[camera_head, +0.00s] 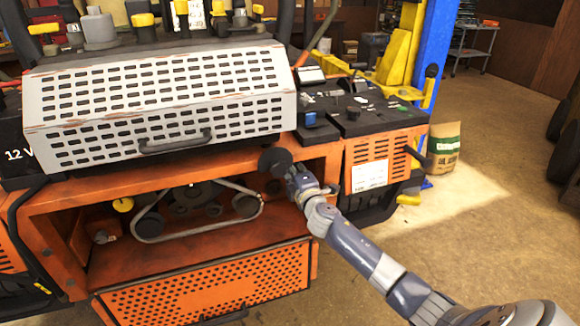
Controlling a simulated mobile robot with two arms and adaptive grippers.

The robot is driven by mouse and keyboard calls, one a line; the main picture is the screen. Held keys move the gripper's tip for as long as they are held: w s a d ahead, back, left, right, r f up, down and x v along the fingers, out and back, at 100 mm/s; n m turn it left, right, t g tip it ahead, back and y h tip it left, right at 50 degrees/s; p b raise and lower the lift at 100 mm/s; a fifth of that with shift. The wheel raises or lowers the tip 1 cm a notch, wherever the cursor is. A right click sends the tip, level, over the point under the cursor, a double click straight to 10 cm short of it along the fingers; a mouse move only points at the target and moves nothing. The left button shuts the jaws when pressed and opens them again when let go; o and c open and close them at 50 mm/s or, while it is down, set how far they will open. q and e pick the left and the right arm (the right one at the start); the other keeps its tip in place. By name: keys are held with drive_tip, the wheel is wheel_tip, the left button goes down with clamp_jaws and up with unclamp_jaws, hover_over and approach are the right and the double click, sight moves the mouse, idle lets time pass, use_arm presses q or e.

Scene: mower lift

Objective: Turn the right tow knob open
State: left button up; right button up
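A dark round knob (273,158) sits on the orange front of the mower, at the upper right corner of the open engine bay. It appears to be the right tow knob. My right gripper (289,172) comes in from the lower right, with its end at the knob. The gripper is small and dark against the bay, so I cannot tell whether its fingers touch the knob or are closed around it. The knob's lower right side is partly hidden by the gripper. My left gripper is not in view.
A white perforated cover (165,95) with a dark handle overhangs the bay. A belt loop (195,210) and pulleys lie inside it. An orange perforated panel (210,287) sits below. A blue-and-yellow lift post (428,55) and a sack (443,148) stand right.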

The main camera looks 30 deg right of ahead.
drive_tip(key=shift+f, duration=0.1)
drive_tip(key=o, duration=1)
drive_tip(key=shift+o, duration=0.2)
drive_tip(key=v, duration=1.2)
